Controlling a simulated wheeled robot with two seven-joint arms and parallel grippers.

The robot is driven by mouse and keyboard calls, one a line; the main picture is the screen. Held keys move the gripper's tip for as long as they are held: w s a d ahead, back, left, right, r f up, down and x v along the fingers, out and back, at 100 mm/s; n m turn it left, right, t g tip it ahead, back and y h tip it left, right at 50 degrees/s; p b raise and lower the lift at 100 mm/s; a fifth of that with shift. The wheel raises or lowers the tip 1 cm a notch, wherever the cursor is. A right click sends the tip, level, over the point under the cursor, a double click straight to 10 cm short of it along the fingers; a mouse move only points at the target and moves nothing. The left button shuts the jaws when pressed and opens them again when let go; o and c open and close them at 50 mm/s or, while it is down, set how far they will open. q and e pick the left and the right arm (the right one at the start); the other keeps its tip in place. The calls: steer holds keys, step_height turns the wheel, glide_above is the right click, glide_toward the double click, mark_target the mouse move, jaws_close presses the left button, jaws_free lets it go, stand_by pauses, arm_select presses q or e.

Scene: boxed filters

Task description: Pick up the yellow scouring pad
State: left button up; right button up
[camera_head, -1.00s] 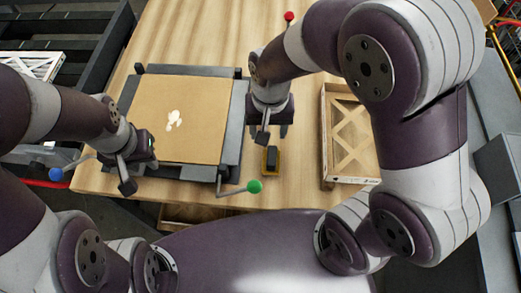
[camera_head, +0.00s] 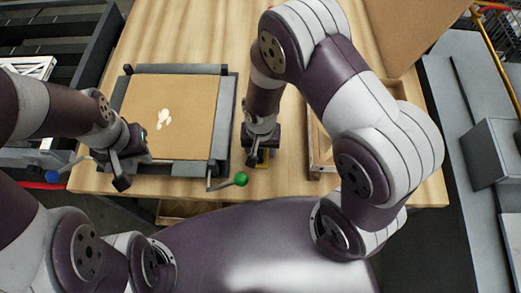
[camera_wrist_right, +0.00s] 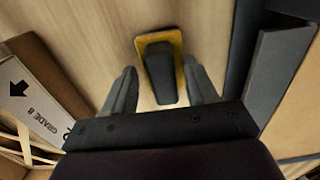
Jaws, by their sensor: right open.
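The yellow scouring pad (camera_wrist_right: 147,40) lies on the wooden table, with a dark grey block-like part on top. In the head view only a yellow sliver of the pad (camera_head: 263,160) shows behind my right gripper (camera_head: 258,157). In the right wrist view my right gripper (camera_wrist_right: 159,66) is open, its two fingers apart on either side of the pad's near part. I cannot tell whether they touch it. My left gripper (camera_head: 131,168) hangs near the left front corner of the fixture, and its opening is unclear.
A dark-framed fixture (camera_head: 227,120) holding a brown board (camera_head: 185,105) is left of the pad, with a green-knobbed lever (camera_head: 241,179) close by. A wooden crate (camera_head: 316,150) stands to the right, marked "GRADE 8" in the wrist view.

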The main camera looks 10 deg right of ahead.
steer(key=shift+w+a, duration=0.1)
steer(key=shift+a, duration=0.2)
jaws_close()
arm_select(q)
steer(key=shift+a, duration=0.15)
arm_select(e)
steer(key=shift+d, duration=0.15)
steer(key=shift+r, duration=0.1)
